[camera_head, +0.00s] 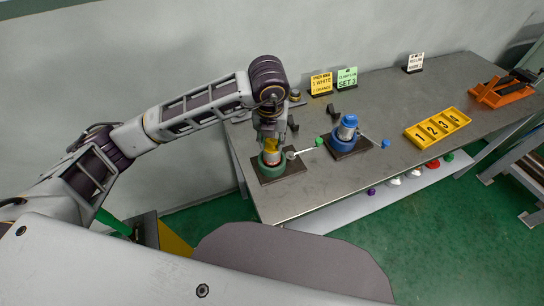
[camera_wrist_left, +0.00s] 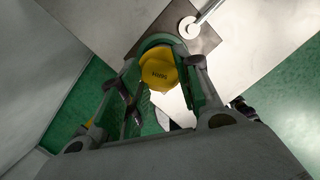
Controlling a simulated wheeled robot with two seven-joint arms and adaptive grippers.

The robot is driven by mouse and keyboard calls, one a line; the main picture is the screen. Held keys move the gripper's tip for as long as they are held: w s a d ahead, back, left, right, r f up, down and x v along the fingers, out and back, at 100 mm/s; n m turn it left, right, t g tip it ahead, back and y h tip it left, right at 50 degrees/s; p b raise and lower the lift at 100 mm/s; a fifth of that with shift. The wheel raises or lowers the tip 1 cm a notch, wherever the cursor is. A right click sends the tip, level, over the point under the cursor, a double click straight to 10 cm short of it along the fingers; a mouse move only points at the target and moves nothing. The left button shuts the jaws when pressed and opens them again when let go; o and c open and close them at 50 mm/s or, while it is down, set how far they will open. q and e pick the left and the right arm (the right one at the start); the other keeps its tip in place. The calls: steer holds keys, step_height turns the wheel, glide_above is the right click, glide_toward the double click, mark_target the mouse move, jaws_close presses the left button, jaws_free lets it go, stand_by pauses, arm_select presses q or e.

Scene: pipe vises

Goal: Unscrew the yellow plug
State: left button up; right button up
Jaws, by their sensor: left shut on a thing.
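The yellow plug (camera_head: 271,157) sits in the green vise (camera_head: 272,168) at the table's near left corner. In the left wrist view the yellow plug (camera_wrist_left: 158,70) has dark lettering on its top and lies between my fingers. My left gripper (camera_head: 270,145) comes down over it from above and is shut on it. In the left wrist view the left gripper (camera_wrist_left: 165,85) has one finger on each side of the plug. The fingers partly hide the plug and vise in the head view. My right gripper is in neither view.
A blue vise (camera_head: 350,139) with a blue-and-white piece stands to the right, its handle reaching sideways. A yellow numbered tray (camera_head: 437,127) and an orange vise (camera_head: 502,92) are farther right. Small signs (camera_head: 321,84) stand at the back by the wall. Mid-table is mostly clear.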

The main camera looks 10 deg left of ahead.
arm_select(q)
steer(key=shift+n+y, duration=0.3)
steer(key=shift+n, duration=1.4)
steer(key=o, duration=1)
steer(key=shift+c, duration=0.2)
steer(key=shift+w+p+v, duration=0.2)
steer(key=shift+p+v, duration=0.25)
steer(key=shift+v, duration=0.65)
